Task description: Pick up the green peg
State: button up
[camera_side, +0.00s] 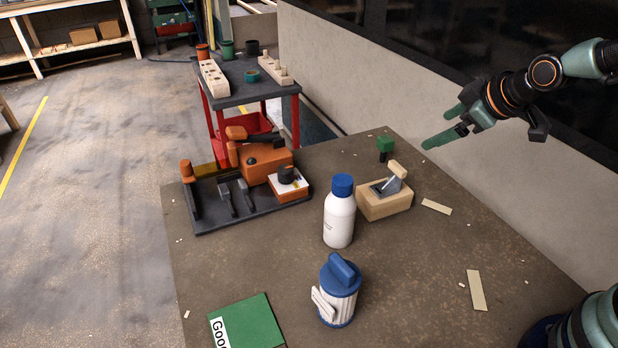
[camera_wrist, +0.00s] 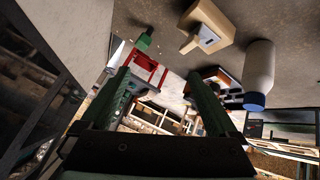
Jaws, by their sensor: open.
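The green peg (camera_side: 385,144) is small, with a blocky green top over a dark lower part. It stands near the table's back edge, behind the wooden block, and shows at the upper left in the wrist view (camera_wrist: 144,40). My gripper (camera_side: 442,127) is up in the air to the right of the peg, apart from it. Its two green fingers are spread with nothing between them, as the wrist view also shows (camera_wrist: 160,80).
A wooden block with a grey tool (camera_side: 385,204) is just in front of the peg. A white bottle (camera_side: 339,220), a blue-lidded container (camera_side: 338,290) and an orange machine (camera_side: 265,165) stand on the table (camera_side: 410,290). The table's right side is mostly clear, with thin wooden strips (camera_side: 476,290).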

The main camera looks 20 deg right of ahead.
jog(key=w+d+f+n+t, duration=0.1)
jog(key=w+f+n+t, duration=0.2)
jog(key=w+f+n, duration=0.35)
jog(key=n+t+h, duration=0.1)
jog(key=n+t, duration=0.2)
jog(key=n, duration=0.2)
send_near(387, 148)
jog(key=shift+x, duration=4.45)
jog(key=shift+r, duration=0.2)
jog(key=c, duration=1.3)
jog(key=shift+s+f, duration=0.1)
grip_shut()
